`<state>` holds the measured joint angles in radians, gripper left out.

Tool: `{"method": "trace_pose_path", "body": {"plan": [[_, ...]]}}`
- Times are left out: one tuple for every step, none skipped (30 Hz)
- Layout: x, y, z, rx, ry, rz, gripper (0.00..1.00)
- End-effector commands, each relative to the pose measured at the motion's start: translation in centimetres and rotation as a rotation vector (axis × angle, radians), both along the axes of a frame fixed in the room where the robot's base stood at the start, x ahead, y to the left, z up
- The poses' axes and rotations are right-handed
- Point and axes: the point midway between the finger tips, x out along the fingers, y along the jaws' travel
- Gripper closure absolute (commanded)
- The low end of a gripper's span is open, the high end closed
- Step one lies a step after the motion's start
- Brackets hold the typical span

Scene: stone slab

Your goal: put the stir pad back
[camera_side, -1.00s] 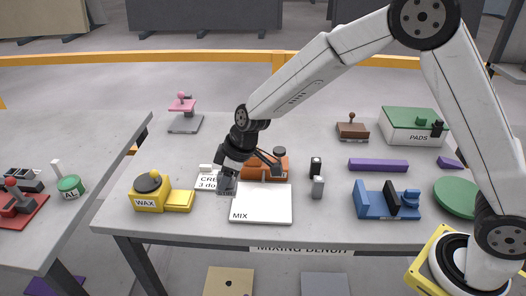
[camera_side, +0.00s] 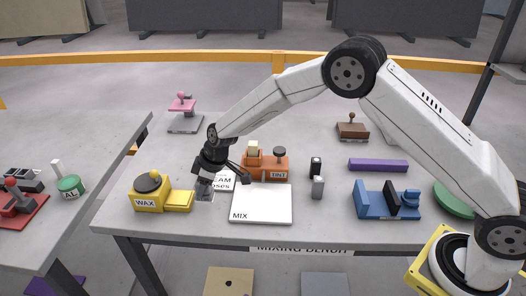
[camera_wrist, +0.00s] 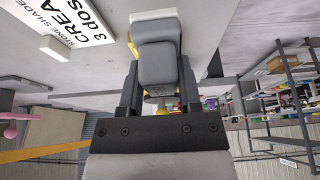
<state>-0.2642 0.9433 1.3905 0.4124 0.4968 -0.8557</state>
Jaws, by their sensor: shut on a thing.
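My gripper (camera_side: 207,176) is shut on a grey block with a pale edge (camera_wrist: 157,62), which I take to be the stir pad. In the side view the held pad (camera_side: 203,192) hangs low between the yellow WAX station and the white MIX board (camera_side: 261,206). I cannot tell whether it touches the bench. In the wrist view the two fingers (camera_wrist: 158,88) clasp the pad's sides.
The WAX station (camera_side: 150,190) is close left of my gripper. The CREAM card (camera_side: 224,183) lies partly hidden beside it. The orange TINT station (camera_side: 265,167) stands behind the MIX board. Two small dark and grey pieces (camera_side: 317,178) and a blue holder (camera_side: 370,204) stand to the right.

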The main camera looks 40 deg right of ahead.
Motion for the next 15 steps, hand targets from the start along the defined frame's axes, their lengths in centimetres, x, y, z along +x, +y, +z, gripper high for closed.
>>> {"method": "trace_pose_path", "body": {"plan": [[0.1,0.0,0.0,0.000,-0.001,0.000,1.00],[0.1,0.0,0.0,0.000,-0.001,0.000,1.00],[0.1,0.0,0.0,0.001,-0.001,0.000,1.00],[0.1,0.0,0.0,0.001,-0.001,0.000,1.00],[0.1,0.0,0.0,0.001,-0.001,0.000,1.00],[0.1,0.0,-0.1,0.001,-0.001,0.000,1.00],[0.2,0.0,-0.2,0.001,-0.001,0.000,1.00],[0.3,0.1,-0.3,0.001,-0.001,0.000,1.00],[0.4,0.1,-0.5,0.000,0.000,0.000,1.00],[0.5,0.1,-0.6,0.000,0.000,0.000,1.00],[0.6,0.2,-0.8,0.000,0.000,0.000,1.00],[0.5,0.2,-1.4,0.000,0.002,-0.001,1.00],[0.5,0.2,-1.8,0.001,0.002,0.000,1.00],[0.5,0.2,-2.2,0.001,0.003,-0.001,1.00],[0.5,0.2,-2.6,0.001,0.003,-0.001,1.00]]}}
